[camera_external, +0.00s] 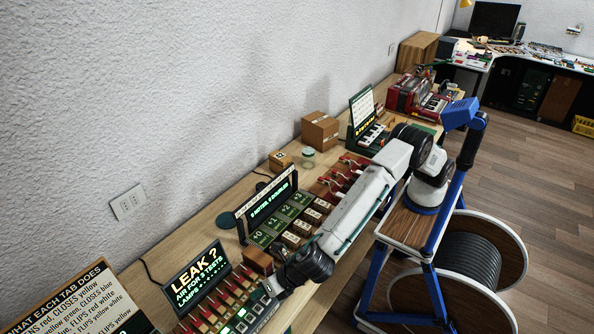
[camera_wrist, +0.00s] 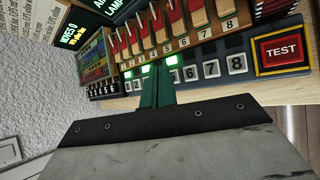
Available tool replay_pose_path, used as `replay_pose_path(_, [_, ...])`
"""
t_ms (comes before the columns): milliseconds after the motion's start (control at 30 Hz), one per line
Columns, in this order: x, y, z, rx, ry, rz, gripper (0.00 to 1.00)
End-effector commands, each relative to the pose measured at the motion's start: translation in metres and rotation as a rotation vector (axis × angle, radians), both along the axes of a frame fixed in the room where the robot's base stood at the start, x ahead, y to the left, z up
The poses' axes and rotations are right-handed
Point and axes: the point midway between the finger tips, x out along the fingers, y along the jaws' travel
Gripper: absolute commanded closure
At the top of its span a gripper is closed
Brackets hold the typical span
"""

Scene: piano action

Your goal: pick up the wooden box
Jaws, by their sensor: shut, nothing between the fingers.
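Several brown box shapes show in the external view, and I cannot tell for sure which is the wooden box. A small plain brown block (camera_external: 258,260) sits by the lit LEAK panel, close to my wrist. A small box with a label (camera_external: 280,161) and a larger brown box (camera_external: 320,131) stand by the wall. A big wooden box (camera_external: 417,52) is at the far end. My gripper (camera_external: 271,287) is low over the lever panel at the near end of the bench. In the wrist view its green fingers (camera_wrist: 157,88) are together and empty, in front of the numbered keys.
The LEAK panel (camera_external: 197,274) and a row of red-tipped levers (camera_wrist: 170,32) stand close to my gripper. A red TEST button (camera_wrist: 283,51) is at right. A green display unit (camera_external: 270,214) and a glass jar (camera_external: 308,157) are farther along.

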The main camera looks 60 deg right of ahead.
Motion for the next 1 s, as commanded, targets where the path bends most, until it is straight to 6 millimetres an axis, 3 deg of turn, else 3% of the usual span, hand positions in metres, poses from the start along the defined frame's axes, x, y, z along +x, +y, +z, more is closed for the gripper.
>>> replay_pose_path(33, [0.0,0.0,0.0,0.0,0.0,0.0,1.0])
replay_pose_path(300, [0.0,0.0,0.0,0.0,0.0,0.0,0.25])
replay_pose_path(633, [0.0,0.0,0.005,0.001,0.0,0.0,0.24])
replay_pose_path(733, [0.0,0.0,0.026,0.005,-0.002,-0.001,0.24])
replay_pose_path(933, [0.0,0.001,0.091,0.007,-0.001,0.0,0.24])
replay_pose_path(1000, [0.022,-0.013,0.089,-0.011,-0.021,-0.02,0.24])
